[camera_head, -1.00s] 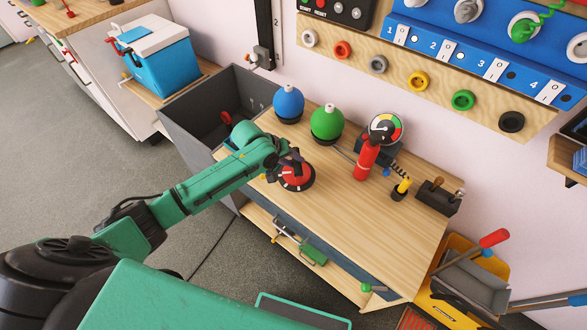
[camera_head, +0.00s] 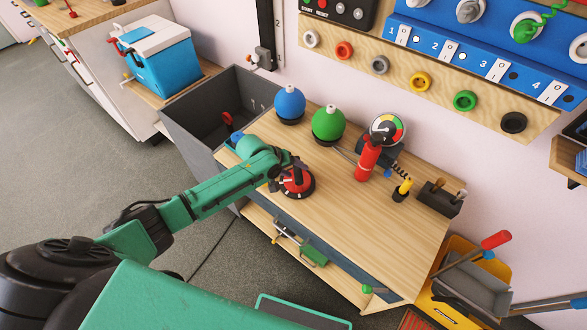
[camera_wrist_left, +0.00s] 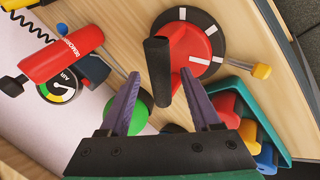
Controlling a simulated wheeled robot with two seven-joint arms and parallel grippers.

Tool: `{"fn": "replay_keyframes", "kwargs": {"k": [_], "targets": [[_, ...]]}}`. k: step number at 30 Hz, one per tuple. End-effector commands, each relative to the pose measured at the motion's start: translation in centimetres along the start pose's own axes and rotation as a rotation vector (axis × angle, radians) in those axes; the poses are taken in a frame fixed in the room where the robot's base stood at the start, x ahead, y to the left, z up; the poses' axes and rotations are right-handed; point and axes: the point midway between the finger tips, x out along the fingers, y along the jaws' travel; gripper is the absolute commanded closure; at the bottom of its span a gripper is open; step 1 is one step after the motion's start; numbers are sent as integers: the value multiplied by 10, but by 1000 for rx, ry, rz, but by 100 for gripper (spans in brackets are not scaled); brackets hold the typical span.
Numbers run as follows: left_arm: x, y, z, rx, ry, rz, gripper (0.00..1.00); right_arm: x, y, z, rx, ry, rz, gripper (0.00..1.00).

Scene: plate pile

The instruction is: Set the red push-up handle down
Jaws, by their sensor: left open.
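The red push-up handle (camera_head: 299,183) stands on the wooden bench top near its front left edge. In the left wrist view its red frame (camera_wrist_left: 196,47) sits on a round black base with white marks, and its black grip (camera_wrist_left: 157,62) points toward the camera. My left gripper (camera_head: 290,168) is at the handle and partly hides it. In the left wrist view my left gripper (camera_wrist_left: 161,82) is open, with one purple-grey finger on each side of the black grip. I cannot tell whether either finger touches it. My right gripper is not in view.
A blue ball (camera_head: 289,101) and a green ball (camera_head: 327,122) stand behind the handle. A teal tray (camera_wrist_left: 265,112) of coloured pieces is close by. The front right bench top is clear.

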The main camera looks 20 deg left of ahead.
Motion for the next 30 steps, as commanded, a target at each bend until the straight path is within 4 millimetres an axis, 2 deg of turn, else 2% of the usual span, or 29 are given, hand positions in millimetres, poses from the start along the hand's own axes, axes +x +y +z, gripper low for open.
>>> {"fn": "replay_keyframes", "kwargs": {"k": [5,8,12,15,18,22,30], "targets": [[-15,1,0,0,-1,-1,36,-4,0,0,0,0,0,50],[-38,2,0,3,0,-1,36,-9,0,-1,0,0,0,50],[-78,1,-1,2,1,-1,36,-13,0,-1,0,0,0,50],[-101,0,0,3,0,-2,36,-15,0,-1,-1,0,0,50],[-116,0,0,0,0,-2,36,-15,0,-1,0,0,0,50],[-122,1,0,1,-1,0,36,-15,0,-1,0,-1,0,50],[-122,1,0,0,-1,0,36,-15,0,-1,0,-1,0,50]]}}
